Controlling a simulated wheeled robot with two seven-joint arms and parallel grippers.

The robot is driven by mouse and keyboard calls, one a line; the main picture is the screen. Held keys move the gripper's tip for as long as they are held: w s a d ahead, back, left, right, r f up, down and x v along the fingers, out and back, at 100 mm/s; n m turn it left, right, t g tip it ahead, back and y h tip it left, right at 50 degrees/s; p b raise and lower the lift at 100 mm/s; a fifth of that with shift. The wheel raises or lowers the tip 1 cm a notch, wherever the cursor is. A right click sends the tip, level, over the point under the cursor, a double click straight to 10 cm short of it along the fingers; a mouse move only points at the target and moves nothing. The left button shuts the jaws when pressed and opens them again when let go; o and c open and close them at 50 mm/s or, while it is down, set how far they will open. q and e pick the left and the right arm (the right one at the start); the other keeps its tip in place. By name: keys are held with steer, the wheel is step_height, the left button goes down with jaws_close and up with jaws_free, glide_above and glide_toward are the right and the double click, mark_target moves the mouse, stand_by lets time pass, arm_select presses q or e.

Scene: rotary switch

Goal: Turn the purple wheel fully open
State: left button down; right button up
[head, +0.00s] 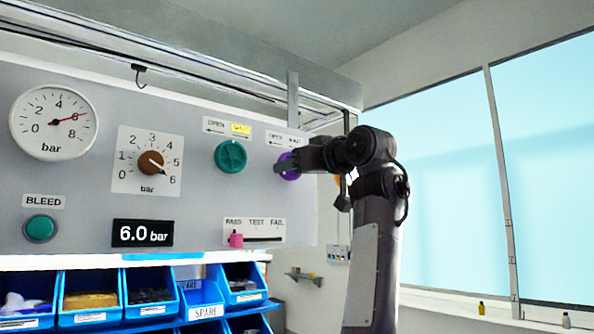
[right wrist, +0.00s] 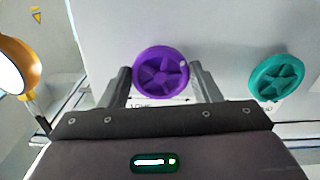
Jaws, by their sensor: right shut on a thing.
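The purple wheel (head: 291,175) is on the right part of the grey panel, mostly hidden by my right gripper (head: 281,166) in the head view. In the right wrist view the purple wheel (right wrist: 160,72) faces me, round with spokes and a small pale dot at its upper right rim. The fingers stand on either side of its rim, and the right gripper is shut on it. A label with arrows above the wheel is partly covered. My left gripper is in no view.
A green wheel (head: 230,156) sits just left of the purple one on the panel (head: 200,200). A gauge (head: 53,122), a knob (head: 151,162), a 6.0 bar display (head: 142,233) and a pink slider (head: 236,240) are further left or below. Blue bins (head: 148,299) stand underneath.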

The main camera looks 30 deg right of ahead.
steer(key=shift+w+d+n, duration=0.1)
steer(key=shift+d+n, duration=0.05)
steer(key=shift+n, duration=4.75)
steer(key=o, duration=1)
steer(key=s+b, duration=0.5)
steer(key=s, duration=0.2)
steer(key=shift+s+d, duration=0.3)
steer(key=shift+s, duration=0.1)
